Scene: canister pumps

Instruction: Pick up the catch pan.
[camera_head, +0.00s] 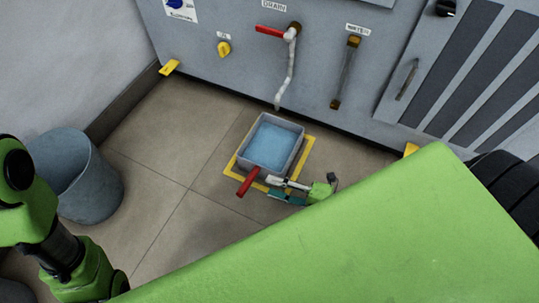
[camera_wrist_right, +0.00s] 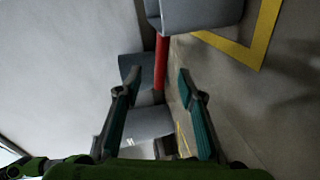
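The catch pan (camera_head: 299,146) is a grey rectangular tray holding blue liquid. It sits on the floor inside a yellow marked square, below the drain spout. Its red handle (camera_head: 248,181) points toward the lower left. My right gripper (camera_head: 269,187) is low beside the handle, just to its right. In the right wrist view its two teal-padded fingers (camera_wrist_right: 158,72) are spread apart, with the red handle (camera_wrist_right: 161,62) showing between the tips, not gripped. Part of the grey pan (camera_wrist_right: 195,16) shows at the top there. My left arm shows at the left, but its gripper does not.
A grey bucket (camera_head: 98,190) stands on the floor at the left. The grey machine panel (camera_head: 235,75) rises behind the pan, with a red-levered drain valve (camera_head: 272,31) and a water pipe (camera_head: 345,72). Tiled floor is open between bucket and pan.

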